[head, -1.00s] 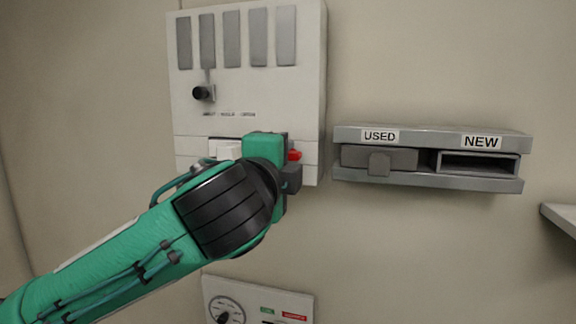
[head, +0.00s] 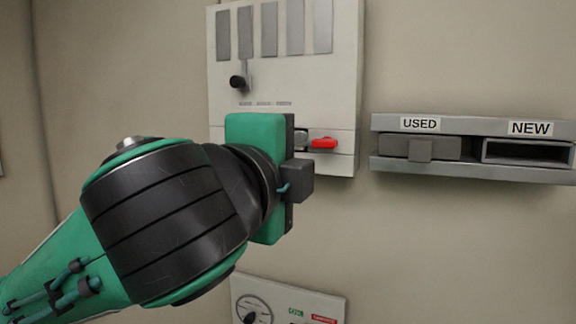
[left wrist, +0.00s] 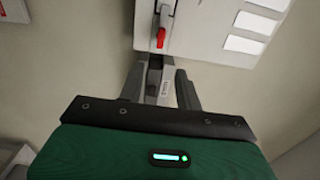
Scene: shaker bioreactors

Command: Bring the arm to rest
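My left gripper (head: 290,180) is in front of the lower part of the white wall panel (head: 285,85) in the head view. Its green and dark body covers the panel's lower left part, and its fingertips are hidden there. A red lever (head: 323,143) sticks out at the panel's lower right, just right of my gripper. It also shows in the left wrist view (left wrist: 161,38), beyond the fingers and apart from them. My right gripper is in neither view.
A grey wall holder with a USED bay (head: 420,147) and an empty-looking NEW bay (head: 528,152) is at right. A gauge panel (head: 290,303) is below my arm. A black knob (head: 238,81) sits on the white panel.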

